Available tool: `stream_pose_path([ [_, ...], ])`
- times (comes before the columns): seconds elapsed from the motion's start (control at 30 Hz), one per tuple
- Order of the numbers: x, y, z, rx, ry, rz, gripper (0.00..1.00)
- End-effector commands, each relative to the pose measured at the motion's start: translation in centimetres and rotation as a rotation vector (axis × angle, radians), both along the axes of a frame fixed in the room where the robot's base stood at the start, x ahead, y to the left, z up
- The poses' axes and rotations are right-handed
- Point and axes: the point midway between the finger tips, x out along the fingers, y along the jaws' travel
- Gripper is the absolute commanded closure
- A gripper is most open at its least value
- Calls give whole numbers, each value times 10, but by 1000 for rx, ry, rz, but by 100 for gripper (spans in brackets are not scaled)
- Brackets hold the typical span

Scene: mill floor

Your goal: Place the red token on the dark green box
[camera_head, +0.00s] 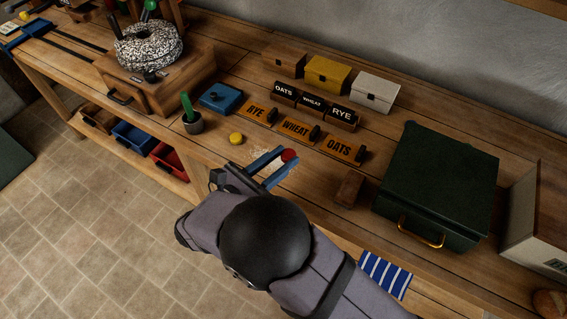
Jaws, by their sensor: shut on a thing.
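The red token (288,155) is a small round piece in the middle of the view. My gripper (282,160) has blue fingers and is shut on the token at their tips. Whether the token touches the bench or is just above it cannot be told. The dark green box (437,178) stands on the bench to the right, its lid closed, with a brass handle on its front. My gripper is well to the left of it. My arm hides part of the bench's front edge.
A small brown block (349,188) lies between my gripper and the green box. Orange label signs (296,129) stand behind the token. A striped cloth (385,275) hangs at the front edge.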

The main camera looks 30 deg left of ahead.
Motion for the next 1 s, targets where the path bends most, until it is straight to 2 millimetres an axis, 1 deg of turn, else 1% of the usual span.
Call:
stream_pose_path([
  [0.17,1,-1,1,0,0,-3,93],
  [0.27,7,-5,1,-1,0,-19,93],
  [0.37,21,-15,3,1,0,-56,93],
  [0.47,43,-32,12,4,-1,-117,93],
  [0.57,70,-54,26,5,-2,-194,93],
  [0.6,82,-66,33,5,-2,-228,93],
  [0.67,98,-85,43,5,-1,-283,93],
  [0.7,109,-98,50,4,-1,-320,93],
  [0.77,122,-120,59,4,-1,-380,93],
  [0.8,129,-135,66,3,-1,-420,93],
  [0.87,136,-157,74,4,-1,-478,93],
  [0.9,139,-171,79,3,0,-515,93],
  [1.0,139,-201,91,1,0,-602,93],
])
